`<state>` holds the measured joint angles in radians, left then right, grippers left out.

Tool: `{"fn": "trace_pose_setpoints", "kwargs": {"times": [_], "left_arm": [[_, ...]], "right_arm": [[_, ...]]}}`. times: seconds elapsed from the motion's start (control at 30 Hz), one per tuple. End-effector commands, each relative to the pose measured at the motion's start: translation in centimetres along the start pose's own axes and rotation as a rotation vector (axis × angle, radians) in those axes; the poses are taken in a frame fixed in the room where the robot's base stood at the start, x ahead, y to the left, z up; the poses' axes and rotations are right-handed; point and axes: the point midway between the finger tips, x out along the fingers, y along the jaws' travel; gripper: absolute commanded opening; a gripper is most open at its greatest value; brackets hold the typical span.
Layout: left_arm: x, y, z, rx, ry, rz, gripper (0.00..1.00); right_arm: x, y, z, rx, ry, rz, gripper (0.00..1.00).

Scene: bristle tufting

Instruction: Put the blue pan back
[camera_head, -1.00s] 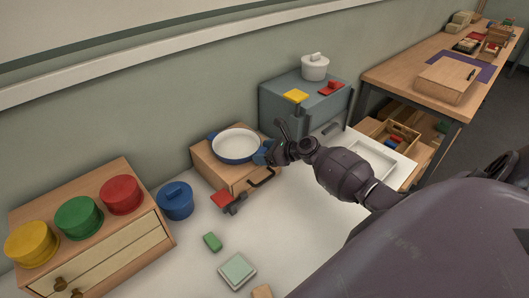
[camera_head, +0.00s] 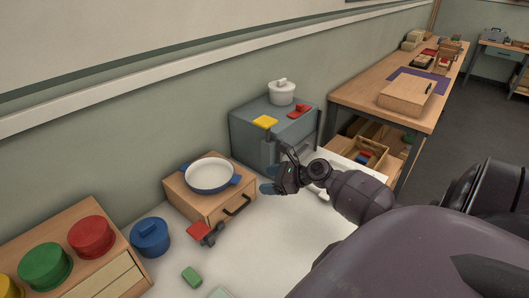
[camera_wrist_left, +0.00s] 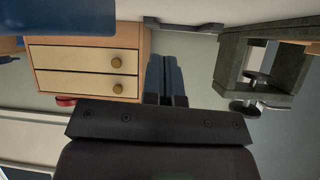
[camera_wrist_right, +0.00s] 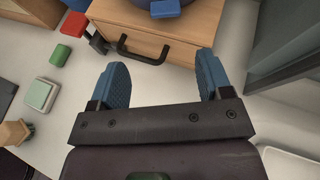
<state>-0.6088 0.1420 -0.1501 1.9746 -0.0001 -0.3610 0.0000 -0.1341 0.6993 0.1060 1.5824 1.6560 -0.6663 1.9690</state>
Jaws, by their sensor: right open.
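The blue pan (camera_head: 211,175), white inside with two blue side handles, sits upright on a small wooden box with a drawer (camera_head: 215,206). Its blue edge shows at the top of the right wrist view (camera_wrist_right: 165,8). My right gripper (camera_head: 266,181) is just right of the pan and apart from it. In the right wrist view its blue fingers (camera_wrist_right: 162,78) are spread and empty, facing the box's black drawer handle. My left gripper is outside the head view; in the left wrist view its fingers (camera_wrist_left: 165,75) are together with nothing seen between them.
A grey cabinet (camera_head: 248,135) with a white pot (camera_head: 282,92) stands behind my right gripper. A red-ended clamp (camera_head: 207,233), a green block (camera_head: 192,277) and a blue lidded pot (camera_head: 150,238) are near the box. White tabletop lies free in front.

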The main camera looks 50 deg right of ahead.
Motion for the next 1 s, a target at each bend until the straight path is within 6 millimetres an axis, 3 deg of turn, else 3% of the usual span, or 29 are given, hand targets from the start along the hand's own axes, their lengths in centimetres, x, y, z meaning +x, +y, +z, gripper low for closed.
{"fn": "trace_pose_setpoints", "kwargs": {"times": [0.2, 0.5, 1.0], "left_arm": [[0.0, 0.0, 0.0, 0.0, -0.001, 0.0, 0.0], [0.0, 0.0, 0.1, 0.0, -0.001, 0.0, 0.0], [0.0, 0.0, 0.0, -0.001, -0.001, 0.0, 0.0]], "right_arm": [[0.9, 5.8, -3.3, -0.437, 0.078, -0.004, 0.72], [1.0, 13.8, -5.9, -1.18, 0.181, -0.012, 0.72], [-0.9, 23.7, -10.3, -2.343, 0.464, 0.108, 0.72]]}}
